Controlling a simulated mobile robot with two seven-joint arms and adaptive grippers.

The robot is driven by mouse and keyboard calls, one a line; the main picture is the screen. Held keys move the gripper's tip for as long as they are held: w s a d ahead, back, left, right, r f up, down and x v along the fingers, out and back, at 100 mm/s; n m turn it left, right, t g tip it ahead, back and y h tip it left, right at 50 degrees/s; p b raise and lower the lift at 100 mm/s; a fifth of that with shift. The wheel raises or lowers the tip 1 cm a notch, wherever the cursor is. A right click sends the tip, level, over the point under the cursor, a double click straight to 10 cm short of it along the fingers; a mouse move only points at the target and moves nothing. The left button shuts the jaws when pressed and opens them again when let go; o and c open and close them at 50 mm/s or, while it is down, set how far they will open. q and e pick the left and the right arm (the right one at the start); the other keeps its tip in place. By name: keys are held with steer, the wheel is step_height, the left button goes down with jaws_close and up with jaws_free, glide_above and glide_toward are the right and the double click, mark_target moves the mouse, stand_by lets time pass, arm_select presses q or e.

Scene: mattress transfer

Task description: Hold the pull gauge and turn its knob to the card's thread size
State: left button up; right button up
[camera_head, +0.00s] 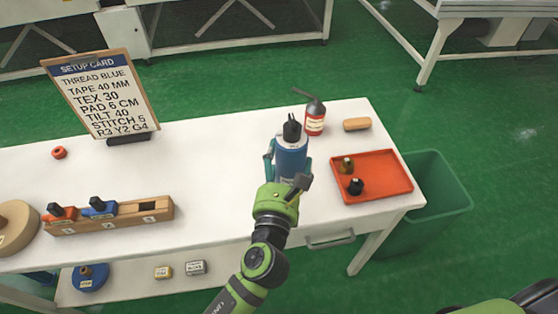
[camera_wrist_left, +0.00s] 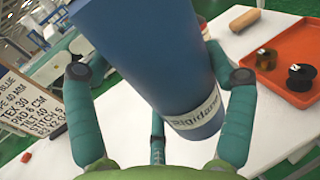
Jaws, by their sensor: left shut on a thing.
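The setup card (camera_head: 100,95) stands upright at the table's back left and reads, among other lines, "THREAD BLUE" and "TEX 30". Part of it shows in the left wrist view (camera_wrist_left: 25,105). My left gripper (camera_head: 288,165) is shut around a blue bottle-like cylinder (camera_head: 291,152) with a black pointed top, over the table's right half. In the left wrist view the cylinder (camera_wrist_left: 150,50) sits between teal fingers, with a pale printed band at its near end. I cannot tell if it is the pull gauge; no dial or scale shows. My right gripper is not in view.
An orange tray (camera_head: 385,192) with two small spools lies right of the cylinder. A wooden rack (camera_head: 150,222) is at front left. A green bin (camera_head: 440,185) adjoins the right edge.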

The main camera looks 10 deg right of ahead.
arm_select(q)
steer(key=shift+w+a+r, duration=0.1)
steer(key=shift+r, duration=0.05)
steer(key=shift+w+a+p, duration=0.3)
steer(key=shift+a+p, duration=0.1)
steer(key=shift+a, duration=0.2)
steer(key=w+a+p, duration=0.2)
steer(key=w+a, duration=0.3)
steer(key=a, duration=0.4)
steer(key=shift+p, duration=0.3)
stand_by(0.5)
steer(key=shift+d+f, duration=0.1)
steer(key=shift+f, duration=0.15)
steer(key=shift+f+b, duration=2.7)
steer(key=shift+f, duration=0.15)
steer(key=shift+f+b, duration=0.3)
steer(key=shift+f, duration=0.05)
steer(key=shift+f+b, duration=1.8)
steer(key=shift+f, duration=0.2)
